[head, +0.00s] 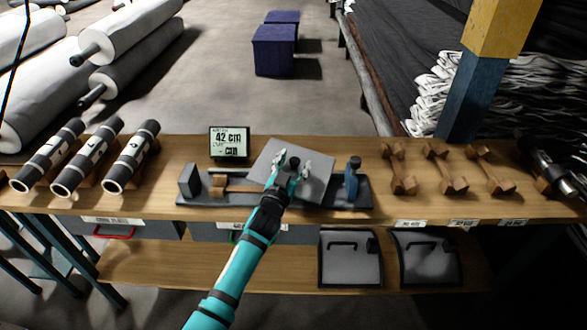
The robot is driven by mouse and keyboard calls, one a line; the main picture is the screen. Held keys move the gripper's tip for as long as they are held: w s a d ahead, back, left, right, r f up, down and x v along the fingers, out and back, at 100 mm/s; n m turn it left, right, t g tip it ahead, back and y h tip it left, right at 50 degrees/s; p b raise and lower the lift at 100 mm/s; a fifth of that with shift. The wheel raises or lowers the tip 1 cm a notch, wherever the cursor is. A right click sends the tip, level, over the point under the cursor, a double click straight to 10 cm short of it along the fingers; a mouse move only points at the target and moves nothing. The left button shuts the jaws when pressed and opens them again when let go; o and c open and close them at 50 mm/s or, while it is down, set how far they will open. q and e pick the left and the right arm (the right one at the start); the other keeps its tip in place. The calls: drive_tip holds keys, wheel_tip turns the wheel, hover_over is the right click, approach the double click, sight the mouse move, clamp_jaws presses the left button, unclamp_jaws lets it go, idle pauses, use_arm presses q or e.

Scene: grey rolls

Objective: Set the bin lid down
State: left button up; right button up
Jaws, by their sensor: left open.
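A flat grey square plate (322,164), which looks like the bin lid, lies at an angle over the dark measuring stand on the wooden bench. My left gripper (291,163) is open over the plate's left part, its fingers spread. I cannot tell whether the fingers touch it. The gripper and wrist hide part of the plate and of the stand. Two grey panels with black handles, the left one (350,265) and the right one (428,265), stand side by side on the lower shelf. My right gripper is not in view.
A display (229,142) reading 42 cm stands behind the stand (190,181). Several black-and-white rolls (132,157) lie at the bench's left. Empty wooden cradles (442,168) and a dark roll (548,168) are at the right. Grey bins (135,230) hang below.

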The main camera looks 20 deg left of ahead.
use_arm(q)
clamp_jaws()
drive_tip(key=shift+r, duration=0.1)
idle(0.3)
